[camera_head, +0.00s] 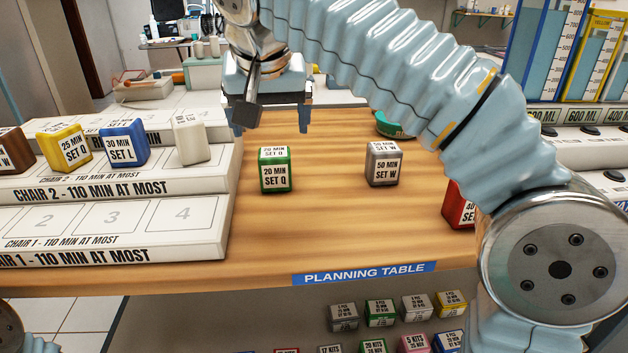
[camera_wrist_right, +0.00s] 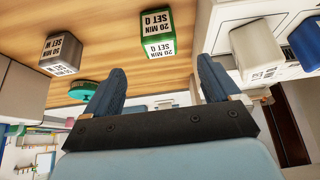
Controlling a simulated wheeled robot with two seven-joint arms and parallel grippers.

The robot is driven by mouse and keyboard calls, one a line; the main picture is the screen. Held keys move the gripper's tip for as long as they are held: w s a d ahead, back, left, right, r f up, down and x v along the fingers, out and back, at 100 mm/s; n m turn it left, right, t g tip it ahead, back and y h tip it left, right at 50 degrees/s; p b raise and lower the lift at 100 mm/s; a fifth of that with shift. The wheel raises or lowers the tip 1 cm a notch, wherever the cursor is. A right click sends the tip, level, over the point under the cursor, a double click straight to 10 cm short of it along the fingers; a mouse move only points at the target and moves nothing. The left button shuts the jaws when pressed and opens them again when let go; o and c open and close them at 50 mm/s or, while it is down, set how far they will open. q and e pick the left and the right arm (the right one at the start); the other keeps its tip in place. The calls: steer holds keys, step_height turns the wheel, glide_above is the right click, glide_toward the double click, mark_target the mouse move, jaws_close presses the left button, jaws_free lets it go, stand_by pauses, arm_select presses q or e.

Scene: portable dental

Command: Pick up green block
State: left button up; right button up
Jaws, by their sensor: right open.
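The green block (camera_head: 276,170), labelled "20 MIN SET Q", sits upright on the wooden planning table (camera_head: 330,225). The green block also shows in the right wrist view (camera_wrist_right: 157,33), beyond the fingertips. My right gripper (camera_head: 270,118) hangs above and behind the block in the head view, apart from it. In the right wrist view my right gripper (camera_wrist_right: 160,75) has its two blue fingers spread with nothing between them. My left gripper is not in view; only a bit of my arm shows at the lower left.
A grey block (camera_head: 383,163) stands to the right, a red block (camera_head: 458,206) is partly behind my right arm. A white stepped rack (camera_head: 190,235) at left holds brown, yellow, blue and white blocks. A green round object (camera_head: 392,127) lies farther back. Table front is clear.

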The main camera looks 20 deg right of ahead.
mark_target(274, 154)
steer(key=b+x, duration=0.1)
steer(key=x, duration=0.6)
steer(key=shift+w+d+f, duration=0.1)
steer(key=shift+w+f, duration=0.05)
steer(key=shift+f, duration=0.2)
steer(key=b+x, duration=0.1)
steer(key=x, duration=0.4)
steer(key=shift+w+f, duration=0.1)
steer(key=shift+f, duration=0.25)
steer(key=shift+c, duration=0.4)
steer(key=c, duration=1)
